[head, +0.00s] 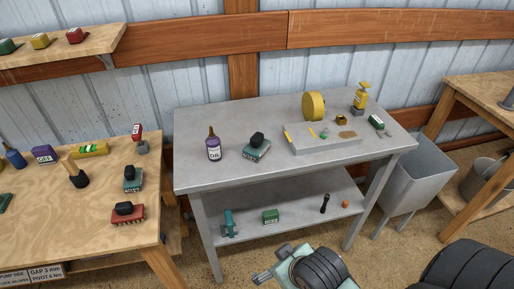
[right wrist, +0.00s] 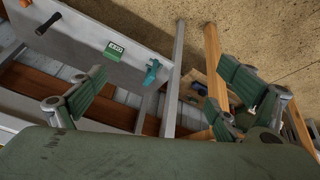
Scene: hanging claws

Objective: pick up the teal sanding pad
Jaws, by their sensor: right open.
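A teal pad with a black knob (head: 256,150) sits on the grey metal table's top, right of a purple bottle. A similar teal pad with a black knob (head: 133,179) sits on the wooden table at left. I cannot tell for certain which is the sanding pad. My right gripper (right wrist: 164,68) is open and empty, its two green fingers wide apart in the right wrist view. In the head view it is low at the bottom centre, in front of the grey table and apart from both pads. My left gripper is not in view.
The grey table (head: 200,177) also holds a purple bottle (head: 213,146), a grey tray (head: 318,146) and a yellow disc (head: 314,106). Its lower shelf bears a teal tool (head: 229,223) and a green box (head: 270,215). A red brush-like block (head: 127,213) lies on the wooden table. A grey bin (head: 416,178) stands right.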

